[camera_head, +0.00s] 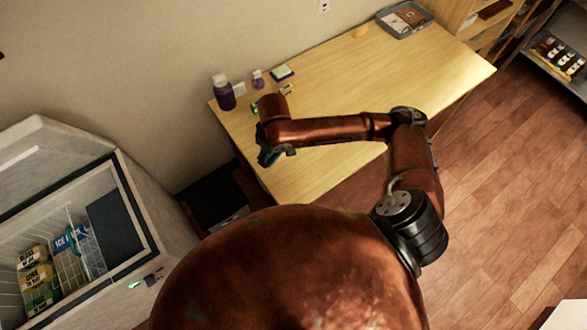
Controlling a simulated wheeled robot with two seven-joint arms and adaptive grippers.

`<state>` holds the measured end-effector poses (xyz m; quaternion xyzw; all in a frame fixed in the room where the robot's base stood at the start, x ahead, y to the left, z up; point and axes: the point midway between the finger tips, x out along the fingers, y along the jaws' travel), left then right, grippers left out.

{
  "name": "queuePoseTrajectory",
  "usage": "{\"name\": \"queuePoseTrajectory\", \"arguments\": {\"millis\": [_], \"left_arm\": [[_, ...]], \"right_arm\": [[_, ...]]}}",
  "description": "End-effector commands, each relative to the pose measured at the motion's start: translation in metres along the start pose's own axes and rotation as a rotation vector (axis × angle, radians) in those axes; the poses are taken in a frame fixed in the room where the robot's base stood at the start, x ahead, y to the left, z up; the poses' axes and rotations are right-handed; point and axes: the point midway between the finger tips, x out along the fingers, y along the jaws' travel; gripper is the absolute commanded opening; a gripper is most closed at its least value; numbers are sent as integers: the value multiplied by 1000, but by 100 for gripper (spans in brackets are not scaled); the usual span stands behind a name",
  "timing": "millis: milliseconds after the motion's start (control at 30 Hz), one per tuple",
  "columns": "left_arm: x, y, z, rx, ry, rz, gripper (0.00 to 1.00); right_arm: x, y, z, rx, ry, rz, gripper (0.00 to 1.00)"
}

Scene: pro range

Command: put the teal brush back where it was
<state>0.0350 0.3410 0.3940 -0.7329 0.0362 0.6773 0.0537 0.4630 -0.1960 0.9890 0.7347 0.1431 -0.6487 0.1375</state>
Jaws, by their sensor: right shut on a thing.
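My right arm reaches over the wooden desk (355,80) and bends back to the left. Its gripper (268,157) points down near the desk's left front edge. It is shut on a small teal thing, which looks like the teal brush (266,160). Most of the brush is hidden by the gripper, so its tilt cannot be told. My left gripper is out of view.
A purple bottle (224,93) and small items stand at the desk's back left. A grey tray (427,18) sits at the far right corner. An open chest freezer (130,190) with boxes is at left. The desk's middle is clear.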

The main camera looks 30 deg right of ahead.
Motion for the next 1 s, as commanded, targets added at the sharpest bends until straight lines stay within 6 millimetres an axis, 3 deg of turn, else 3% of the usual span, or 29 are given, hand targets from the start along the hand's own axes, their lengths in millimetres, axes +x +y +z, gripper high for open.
{"name": "queuePoseTrajectory", "arguments": {"millis": [33,200,333,467,567,867,1000], "left_arm": [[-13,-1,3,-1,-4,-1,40],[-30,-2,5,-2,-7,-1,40],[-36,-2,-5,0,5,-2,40],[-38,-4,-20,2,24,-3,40],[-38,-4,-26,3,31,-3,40],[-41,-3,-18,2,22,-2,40],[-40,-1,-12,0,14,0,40]], "right_arm": [[9,-14,16,-74,-7,-20,38],[36,-47,56,-298,9,-57,38],[46,-63,75,-404,24,-74,38],[52,-66,83,-451,31,-77,38],[59,-53,82,-458,31,-75,38],[93,15,71,-455,30,-75,38],[120,37,69,-456,30,-77,38]]}}
